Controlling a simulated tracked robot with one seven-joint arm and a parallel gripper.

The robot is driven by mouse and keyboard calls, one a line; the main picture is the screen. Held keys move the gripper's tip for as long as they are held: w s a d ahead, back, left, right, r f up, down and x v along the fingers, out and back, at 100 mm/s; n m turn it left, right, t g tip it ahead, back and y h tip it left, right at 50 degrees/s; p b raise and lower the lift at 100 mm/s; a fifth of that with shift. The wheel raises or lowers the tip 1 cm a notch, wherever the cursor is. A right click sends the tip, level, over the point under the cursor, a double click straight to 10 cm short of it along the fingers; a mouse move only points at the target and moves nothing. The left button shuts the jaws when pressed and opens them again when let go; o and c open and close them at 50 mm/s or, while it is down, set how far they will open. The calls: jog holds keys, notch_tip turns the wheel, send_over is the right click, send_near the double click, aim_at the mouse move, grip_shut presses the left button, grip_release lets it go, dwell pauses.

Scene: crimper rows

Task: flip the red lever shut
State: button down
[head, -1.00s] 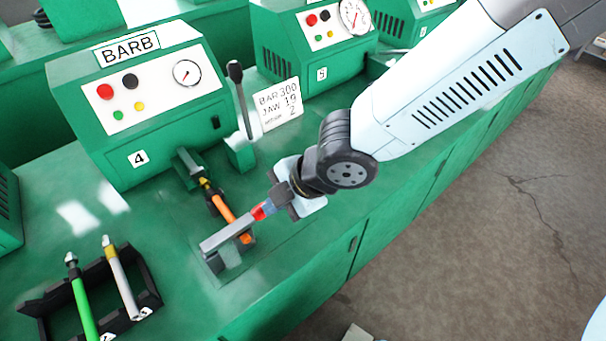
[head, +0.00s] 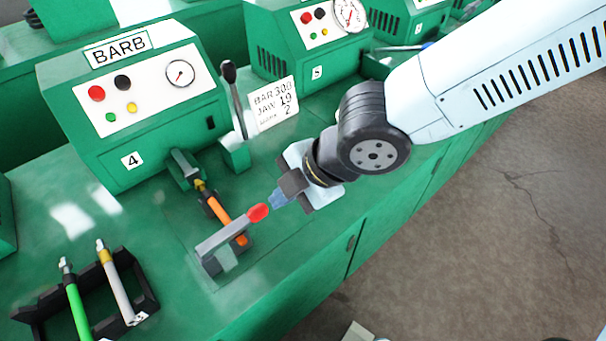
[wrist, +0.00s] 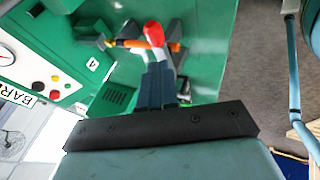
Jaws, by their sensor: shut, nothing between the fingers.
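The lever is a grey bar (head: 222,235) with a red tip (head: 258,212). It lies low and nearly flat across the end of the orange hose (head: 223,213) at the clamp by machine 4. I cannot tell whether it is pressed fully down. My gripper (head: 277,199) is shut and empty, just right of the red tip, with a small gap seeming to show between them. In the wrist view the red tip (wrist: 153,34) shows just beyond my shut fingers (wrist: 157,70), which hide part of the lever's bar.
Machine 4, labelled BARB (head: 121,48), stands behind the clamp. An upright black-knobbed lever (head: 235,100) and a white sign card (head: 275,104) are at its right. A black rack (head: 147,287) with a green and a grey handle is front left. The bench edge is close in front.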

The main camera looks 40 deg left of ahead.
jog(key=v, duration=0.6)
jog(key=shift+r, duration=0.3)
jog(key=shift+d, duration=0.1)
dwell(0.7)
jog(key=w+d+f+m+t+h, duration=0.2)
jog(key=w+d+f+m, duration=0.2)
jog(key=w, duration=0.2)
jog(key=w+d+f+m+t+h, duration=0.2)
jog(key=w+d+f+m, duration=0.15)
jog(key=w, duration=0.35)
jog(key=w+d+r+m+t+h, duration=0.25)
jog(key=w+d+m, duration=0.45)
jog(key=w+d, duration=0.35)
jog(key=w+d+r+m+h, duration=0.1)
jog(key=d+r+m, duration=0.4)
jog(key=d, duration=0.2)
jog(key=d+r+m+h, duration=0.1)
jog(key=d+r+m, duration=0.4)
jog(key=d, duration=0.3)
jog(key=s+d+r+m+t+y, duration=0.2)
jog(key=s+d+r+m, duration=0.4)
jog(key=d, duration=0.5)
notch_tip(320, 180, up, 2)
jog(key=m, duration=0.3)
jog(key=shift+s, duration=0.2)
